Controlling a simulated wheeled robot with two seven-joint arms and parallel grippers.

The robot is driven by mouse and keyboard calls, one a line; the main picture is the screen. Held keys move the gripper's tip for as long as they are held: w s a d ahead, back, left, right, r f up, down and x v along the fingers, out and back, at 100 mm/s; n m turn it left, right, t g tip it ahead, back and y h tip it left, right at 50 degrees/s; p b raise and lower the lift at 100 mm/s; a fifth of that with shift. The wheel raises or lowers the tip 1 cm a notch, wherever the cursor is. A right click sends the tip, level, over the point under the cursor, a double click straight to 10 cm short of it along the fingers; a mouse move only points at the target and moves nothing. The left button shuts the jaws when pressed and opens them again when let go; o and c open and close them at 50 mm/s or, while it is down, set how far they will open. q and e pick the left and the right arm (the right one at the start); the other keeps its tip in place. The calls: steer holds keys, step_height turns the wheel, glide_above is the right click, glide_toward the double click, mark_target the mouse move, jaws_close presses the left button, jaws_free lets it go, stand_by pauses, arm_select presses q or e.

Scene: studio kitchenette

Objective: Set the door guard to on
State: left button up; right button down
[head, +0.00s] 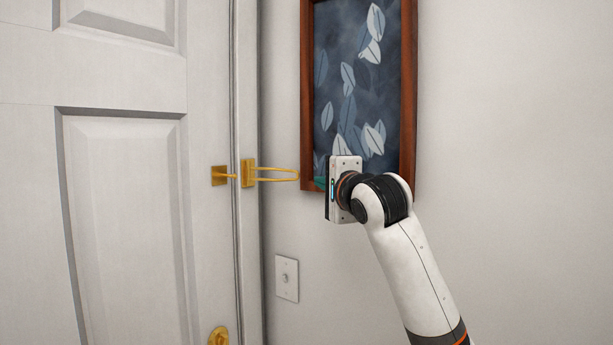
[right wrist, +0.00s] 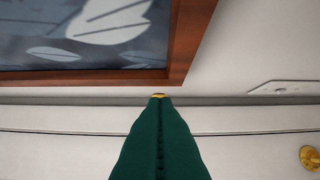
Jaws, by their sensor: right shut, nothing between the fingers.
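The door guard is brass. Its loop (head: 275,175) is hinged on a mount (head: 248,173) on the door frame and points right, away from the door. Its catch plate (head: 219,175) with a small knob is on the white door (head: 130,220). My right gripper (head: 320,183) is by the free end of the loop, its green fingers shut and empty. In the right wrist view, a small gold bit of the loop (right wrist: 158,95) shows just beyond the shut fingertips (right wrist: 158,99). I cannot tell whether they touch. My left gripper is not in view.
A framed leaf picture (head: 408,95) hangs on the wall right behind my right gripper; it also shows close by in the right wrist view (right wrist: 185,40). A light switch plate (head: 287,278) is below the loop. A brass door knob (head: 218,336) is lower down. The wall at right is bare.

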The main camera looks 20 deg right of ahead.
steer(key=w+p, duration=0.4)
steer(key=w, duration=0.4)
steer(key=shift+w+a+r, duration=0.1)
steer(key=shift+w+a, duration=0.05)
steer(key=shift+w, duration=0.15)
steer(key=shift+w+p, duration=0.35)
steer(key=shift+w, duration=0.2)
steer(key=shift+f, duration=0.2)
